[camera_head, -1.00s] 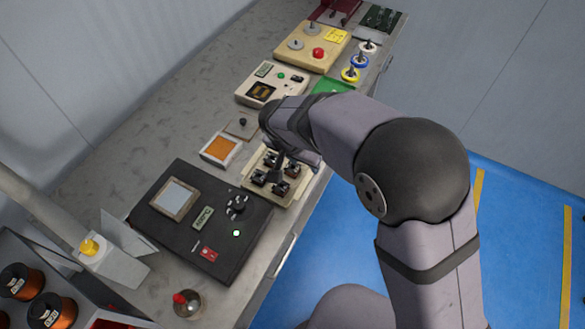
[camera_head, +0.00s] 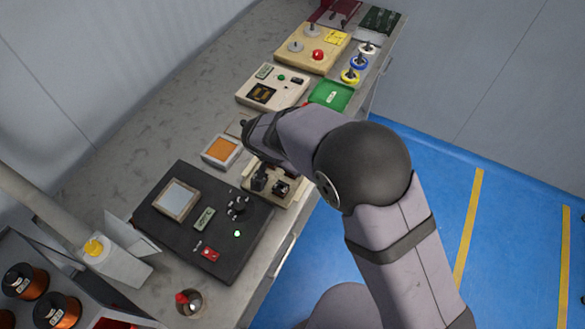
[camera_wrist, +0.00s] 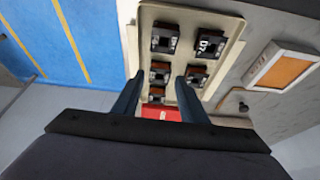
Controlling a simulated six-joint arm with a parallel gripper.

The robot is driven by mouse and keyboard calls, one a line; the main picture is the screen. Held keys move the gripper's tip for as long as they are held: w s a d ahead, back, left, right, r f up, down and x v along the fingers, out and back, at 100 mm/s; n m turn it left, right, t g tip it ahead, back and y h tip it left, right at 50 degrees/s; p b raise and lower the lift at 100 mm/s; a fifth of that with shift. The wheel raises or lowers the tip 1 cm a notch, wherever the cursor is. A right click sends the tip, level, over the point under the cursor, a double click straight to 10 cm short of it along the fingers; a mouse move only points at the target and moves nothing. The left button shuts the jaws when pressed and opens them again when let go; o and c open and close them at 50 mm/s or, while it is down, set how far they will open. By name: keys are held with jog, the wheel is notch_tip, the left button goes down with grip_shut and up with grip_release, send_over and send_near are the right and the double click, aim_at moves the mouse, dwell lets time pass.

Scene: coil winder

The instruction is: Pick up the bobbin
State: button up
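Several dark bobbins with copper-brown edges stand in a beige tray (camera_wrist: 225,22) in the wrist view. One bobbin (camera_wrist: 164,38) is at the upper left, and a labelled bobbin (camera_wrist: 209,42) is at the upper right. My gripper (camera_wrist: 160,80) is open over the tray. Its two fingers straddle the picture area of a middle bobbin (camera_wrist: 160,70); I cannot tell whether they touch it. In the head view, one bobbin (camera_head: 281,187) shows beside my gripper, and my arm hides much of the tray.
A black panel box (camera_head: 215,257) stands close on the near side of the tray. An orange-topped square block (camera_head: 221,151) lies to its left. A beige device (camera_head: 272,88) and a green tray (camera_head: 331,94) are beyond. A small cup (camera_head: 189,303) stands at the near bench edge.

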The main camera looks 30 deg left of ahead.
jog(key=shift+p+x, duration=0.85)
jog(key=shift+x, duration=1.25)
jog(key=shift+r, duration=0.1)
jog(key=c, duration=0.8)
notch_tip(320, 180, up, 10)
jog(key=b, duration=0.3)
jog(key=shift+a, duration=0.15)
